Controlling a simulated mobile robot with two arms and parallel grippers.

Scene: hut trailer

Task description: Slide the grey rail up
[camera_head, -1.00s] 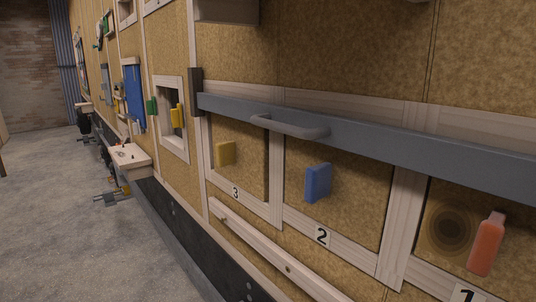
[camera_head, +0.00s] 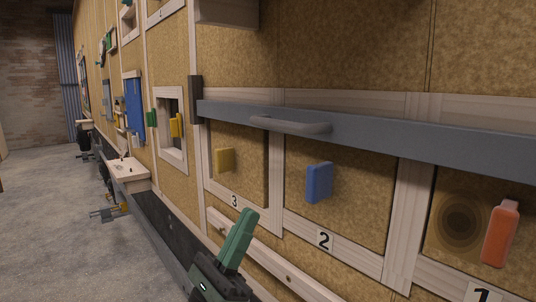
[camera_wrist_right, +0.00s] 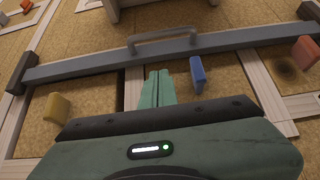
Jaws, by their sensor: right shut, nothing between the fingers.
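The grey rail (camera_head: 400,142) runs across the wall panel, above the numbered compartments. Its grey bar handle (camera_head: 291,125) sticks out from it above compartments 3 and 2. My right gripper (camera_head: 244,218) is in the head view at the bottom, with green fingers pointing up, below the handle and apart from it. In the right wrist view the rail (camera_wrist_right: 230,42) and handle (camera_wrist_right: 163,42) lie beyond the fingertips (camera_wrist_right: 158,74), which are together and hold nothing. My left gripper is not in view.
Below the rail sit a yellow block (camera_head: 224,160), a blue block (camera_head: 319,182) and an orange bottle-shaped piece (camera_head: 500,232). A dark bracket (camera_head: 195,98) stands at the rail's left end. A wooden ledge (camera_head: 279,268) runs below the compartments. The floor at left is open.

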